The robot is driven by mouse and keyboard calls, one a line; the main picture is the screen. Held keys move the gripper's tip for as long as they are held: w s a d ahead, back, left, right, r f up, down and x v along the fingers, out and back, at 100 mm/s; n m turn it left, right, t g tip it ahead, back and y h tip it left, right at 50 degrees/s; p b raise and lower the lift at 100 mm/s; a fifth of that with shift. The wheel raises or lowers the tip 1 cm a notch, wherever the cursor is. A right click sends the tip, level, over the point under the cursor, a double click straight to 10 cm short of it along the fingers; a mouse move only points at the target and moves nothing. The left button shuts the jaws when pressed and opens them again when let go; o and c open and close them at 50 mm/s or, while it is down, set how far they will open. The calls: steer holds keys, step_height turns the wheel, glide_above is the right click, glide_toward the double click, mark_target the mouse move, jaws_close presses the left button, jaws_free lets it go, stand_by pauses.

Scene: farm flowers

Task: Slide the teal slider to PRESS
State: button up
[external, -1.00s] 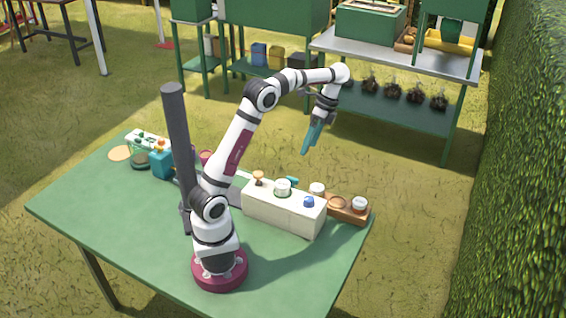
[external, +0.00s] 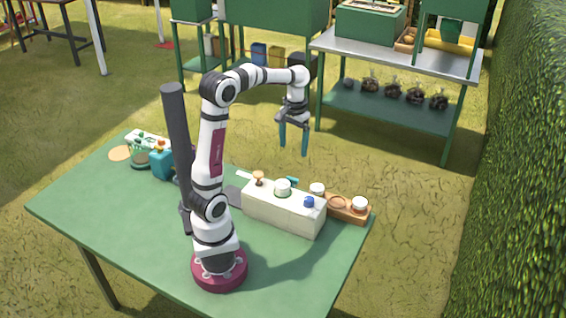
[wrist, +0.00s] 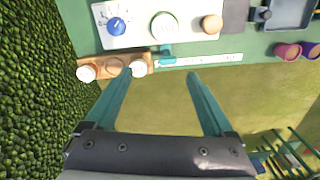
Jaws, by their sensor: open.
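The teal slider (wrist: 167,51) sits at the left end of a white strip (wrist: 212,60) in the wrist view, along the edge of the white control box. Marks on the strip are too small to read. In the external view, the teal slider (external: 292,181) shows as a small piece behind the box. My gripper (external: 293,151) points down above and behind the box, open and empty. In the wrist view, my gripper (wrist: 160,76) has its two teal fingers apart, with the slider between and beyond their tips.
The white box (external: 283,213) carries a blue knob (wrist: 116,26), a white dial (wrist: 165,27) and an orange-topped knob (wrist: 211,24). A wooden tray (external: 347,212) with jars stands at its right end. Pots and a teal container (external: 161,164) stand further left on the green table.

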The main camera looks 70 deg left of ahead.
steer(key=n, duration=0.2)
glide_toward(292, 178)
step_height(292, 178, down, 9)
steer(key=shift+a+r, duration=0.1)
steer(key=shift+r, duration=0.05)
steer(key=shift+c, duration=0.3)
jaws_close()
